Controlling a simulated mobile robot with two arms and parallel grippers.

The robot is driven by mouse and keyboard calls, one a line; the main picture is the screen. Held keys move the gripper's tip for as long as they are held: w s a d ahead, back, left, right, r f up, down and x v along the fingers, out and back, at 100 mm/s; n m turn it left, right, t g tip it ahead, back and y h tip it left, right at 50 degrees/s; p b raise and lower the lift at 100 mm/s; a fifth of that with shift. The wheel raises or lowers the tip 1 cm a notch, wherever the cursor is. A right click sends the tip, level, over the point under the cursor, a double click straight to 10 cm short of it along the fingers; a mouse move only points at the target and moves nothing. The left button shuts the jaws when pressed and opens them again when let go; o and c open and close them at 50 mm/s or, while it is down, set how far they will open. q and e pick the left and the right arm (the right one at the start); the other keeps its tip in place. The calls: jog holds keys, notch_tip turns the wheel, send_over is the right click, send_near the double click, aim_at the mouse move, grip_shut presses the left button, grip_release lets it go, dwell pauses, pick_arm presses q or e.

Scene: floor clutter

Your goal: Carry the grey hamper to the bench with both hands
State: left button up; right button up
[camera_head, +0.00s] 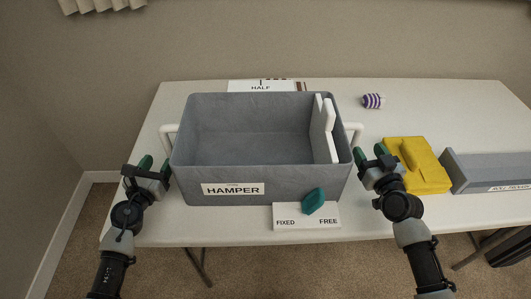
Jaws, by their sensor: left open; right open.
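The grey hamper (190,170) stands on a white table, with a "HAMPER" label on its front. It has a white handle on each side, the left handle (166,137) and the right handle (354,132). White panels (324,130) stand inside at its right end; the rest of the visible inside is empty. My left gripper (156,164) is open, just in front of the left handle and apart from it as far as I can tell. My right gripper (370,156) is open, just in front of the right handle. Nothing is held.
The white table (440,110) has free room at the back right. A "FIXED / FREE" plate (290,212) with a teal piece (314,200) sits before the hamper. A yellow object (428,174), a grey labelled box (485,170) and a striped purple item (373,101) lie right. A "HALF" sign (262,86) is behind.

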aim_at(165, 148)
pick_arm(q)
jog(key=w, duration=0.3)
jog(key=w+d, duration=0.1)
jog(key=w, duration=0.2)
jog(key=shift+w+d, duration=0.2)
jog(key=shift+w, duration=0.15)
pick_arm(e)
jog(key=w, duration=0.3)
jog(key=w+a, duration=0.1)
jog(key=w, duration=0.2)
jog(key=shift+w+a, duration=0.2)
jog(key=shift+w, duration=0.15)
pick_arm(q)
jog(key=shift+c, duration=0.3)
pick_arm(e)
jog(key=shift+c, duration=0.3)
pick_arm(q)
grip_shut()
pick_arm(e)
grip_shut()
pick_arm(q)
jog(key=shift+r, duration=0.25)
pick_arm(e)
jog(key=shift+r, duration=0.25)
